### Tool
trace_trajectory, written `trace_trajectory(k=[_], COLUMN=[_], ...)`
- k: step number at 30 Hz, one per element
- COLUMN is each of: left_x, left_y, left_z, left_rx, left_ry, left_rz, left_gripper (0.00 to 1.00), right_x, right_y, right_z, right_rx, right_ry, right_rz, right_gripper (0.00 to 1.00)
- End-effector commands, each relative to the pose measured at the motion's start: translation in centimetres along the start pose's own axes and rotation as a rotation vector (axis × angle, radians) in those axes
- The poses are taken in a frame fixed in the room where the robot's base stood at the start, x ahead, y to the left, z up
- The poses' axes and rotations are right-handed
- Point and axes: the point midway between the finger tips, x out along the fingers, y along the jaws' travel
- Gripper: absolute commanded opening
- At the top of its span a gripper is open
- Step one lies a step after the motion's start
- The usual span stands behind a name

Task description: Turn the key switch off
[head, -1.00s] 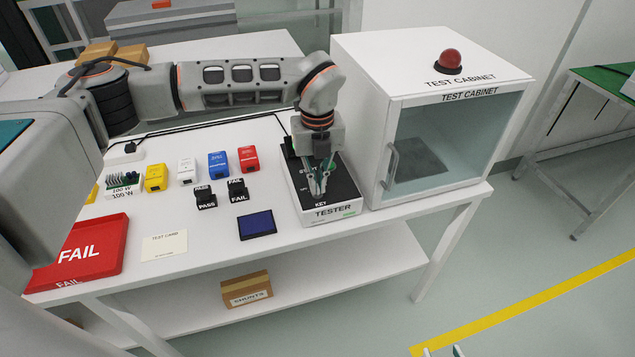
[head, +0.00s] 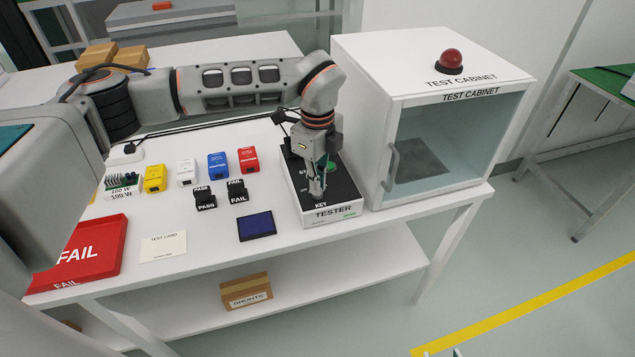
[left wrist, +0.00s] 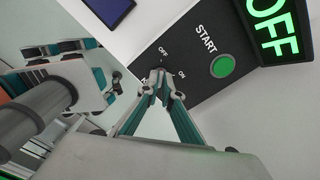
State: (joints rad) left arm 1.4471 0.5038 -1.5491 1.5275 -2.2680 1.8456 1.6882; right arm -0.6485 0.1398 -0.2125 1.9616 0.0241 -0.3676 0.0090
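The tester (head: 333,212) is a white box with a black top at the table's right, beside the cabinet. In the left wrist view its panel (left wrist: 195,30) carries OFF and ON marks around the key switch and a green START button (left wrist: 222,66). A screen (left wrist: 280,30) beside it reads OFF in green. My left gripper (head: 317,194) points down at the key switch; in the left wrist view its fingertips (left wrist: 161,76) close together right at the switch, below the OFF mark. The key is mostly hidden between them, so its angle is unclear.
The test cabinet (head: 440,120) with a red lamp stands close on the right. Left of the tester lie a dark blue panel (head: 257,226), PASS and FAIL blocks, coloured boxes and a red FAIL tray (head: 85,250). A bit of my right gripper (head: 457,352) shows at the bottom edge.

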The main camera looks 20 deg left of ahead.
Motion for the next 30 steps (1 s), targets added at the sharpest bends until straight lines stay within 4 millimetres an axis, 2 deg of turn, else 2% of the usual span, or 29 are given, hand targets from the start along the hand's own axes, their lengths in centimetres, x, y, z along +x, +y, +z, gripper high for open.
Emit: trace_trajectory(k=[17, 20, 30], left_x=[-0.03, -0.03, -0.09], left_y=[-0.01, -0.01, -0.02], left_z=[-0.03, -0.03, -0.02], left_rx=[-0.035, -0.035, -0.035], left_ry=[0.001, 0.001, 0.000], left_rz=[0.000, 0.000, -0.001], left_gripper=[0.00, 0.22, 0.22], right_x=[0.01, 0.01, -0.01], right_y=[-0.01, -0.01, 0.09], right_z=[0.02, 0.02, 0.10], right_rx=[0.000, 0.000, -0.002], right_ry=[0.000, 0.000, -0.002], right_rz=[0.000, 0.000, 0.001], right_gripper=[0.40, 0.40, 0.40])
